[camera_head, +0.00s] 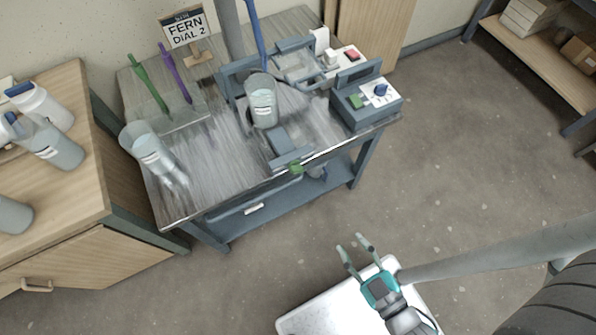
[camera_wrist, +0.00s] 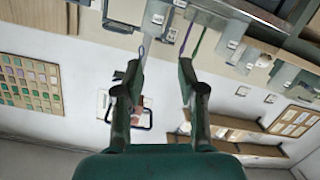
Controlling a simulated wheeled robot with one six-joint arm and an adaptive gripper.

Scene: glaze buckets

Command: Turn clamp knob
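A grey block fixture (camera_head: 288,150) sits at the front edge of the workbench, with a small green knob-like part (camera_head: 295,167) below it. I cannot tell for sure that this is the clamp knob.
The workbench (camera_head: 225,178) holds a clear bucket (camera_head: 263,100), a tilted bucket (camera_head: 150,150), green and purple sticks, and a sign reading "FERN DIAL 2" (camera_head: 184,28). A wooden cabinet (camera_head: 85,240) with containers stands left. The floor (camera_head: 460,150) between bench and right shelf is clear.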

